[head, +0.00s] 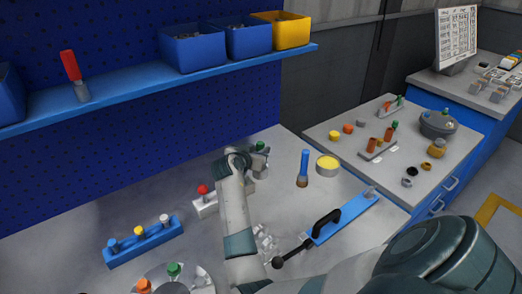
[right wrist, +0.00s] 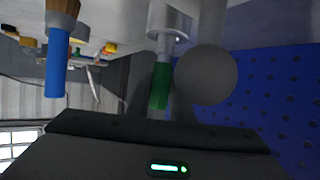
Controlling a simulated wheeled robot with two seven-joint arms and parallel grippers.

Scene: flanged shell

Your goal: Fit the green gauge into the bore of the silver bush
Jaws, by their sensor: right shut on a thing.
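The green gauge (right wrist: 160,86) is held by my right gripper (right wrist: 158,112), which is shut on it. In the right wrist view a short pale part runs from its green handle to the silver bush (right wrist: 171,22). The gauge is in line with the bush's end; I cannot tell how far it is inside the bore. In the head view my right gripper (head: 253,158) is at the back of the bench, with the green top (head: 260,146) showing beside it. My wrist hides most of the bush there. My left gripper is not in view.
A red-knobbed pale block (head: 207,206) stands left of my forearm. A blue-handled brush (head: 304,165) and a yellow-topped tin (head: 327,165) stand to the right. A blue rack (head: 143,241) is front left. A blue bar with a black handle (head: 342,217) lies front right.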

